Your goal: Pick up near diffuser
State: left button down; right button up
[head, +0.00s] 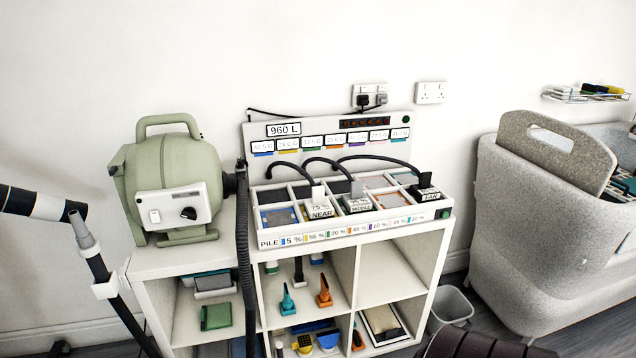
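The near diffuser (318,207) is a block with a white upright tab and a front label reading NEAR. It sits in the front row of the compartmented white tray (350,232) on top of the shelf unit. The middle diffuser (357,204), with a green-edged label, sits just right of it. The far diffuser (425,193), dark with a FAR label, is at the tray's right end. A black hose curves down behind each of the three. Neither of my grippers shows in the head view.
A green blower (172,180) stands left of the tray, with a black hose (245,260) hanging between them. A black pole (112,297) rises at the left. Open cubbies below hold small tools. A grey tub (540,240) and a white bin (452,305) stand right.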

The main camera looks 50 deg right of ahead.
aim_at(319, 207)
jog(key=z, duration=1.7)
jog(key=i+j+u, duration=0.15)
jog(key=i+j, duration=0.25)
